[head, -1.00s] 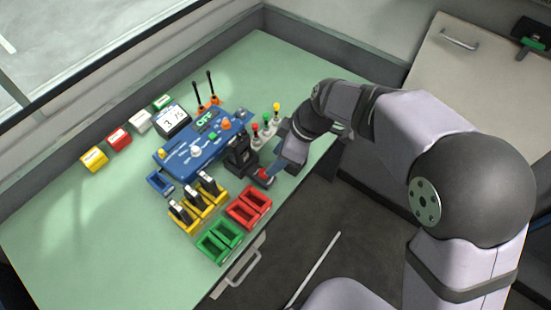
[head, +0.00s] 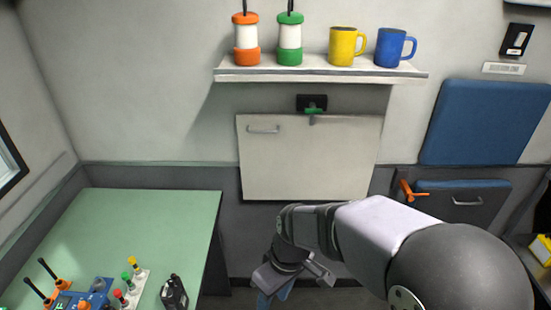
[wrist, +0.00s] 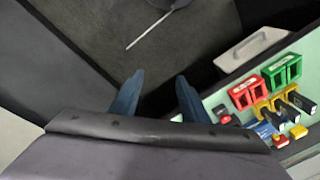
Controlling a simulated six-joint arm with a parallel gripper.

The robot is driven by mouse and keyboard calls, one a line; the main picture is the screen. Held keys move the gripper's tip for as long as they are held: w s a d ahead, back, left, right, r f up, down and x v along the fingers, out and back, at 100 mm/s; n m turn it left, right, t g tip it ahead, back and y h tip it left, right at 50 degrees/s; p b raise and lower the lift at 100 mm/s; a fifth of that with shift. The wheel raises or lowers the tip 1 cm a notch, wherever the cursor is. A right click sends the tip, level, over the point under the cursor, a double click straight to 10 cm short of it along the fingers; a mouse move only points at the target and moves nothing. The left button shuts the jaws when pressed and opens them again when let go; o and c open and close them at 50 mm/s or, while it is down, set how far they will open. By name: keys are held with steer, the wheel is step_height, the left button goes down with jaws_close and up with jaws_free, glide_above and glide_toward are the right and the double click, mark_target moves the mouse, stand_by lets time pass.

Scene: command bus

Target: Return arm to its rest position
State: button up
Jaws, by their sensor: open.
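My gripper (head: 272,298) hangs off the right side of the green table (head: 150,215) in the head view, with its fingertips near the bottom edge. In the wrist view my gripper (wrist: 157,97) shows two blue fingers spread apart with nothing between them, above the dark floor. A black handset-like object (head: 174,292) stands on the table near its right edge, apart from the gripper.
A pale wall cabinet (head: 312,165) and a shelf (head: 320,74) with mugs and bottles are behind the arm. An orange handle (head: 412,193) sticks out at right.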

steer(key=s+d+m+h, duration=0.1)
steer(key=s+d+m, duration=0.2)
steer(key=d, duration=0.5)
steer(key=s+d+m+h, duration=0.1)
steer(key=s+d+m, duration=0.2)
steer(key=d+m, duration=0.3)
steer(key=shift+d+f+p, duration=0.2)
steer(key=shift+d+p, duration=0.2)
steer(key=shift+d, duration=0.45)
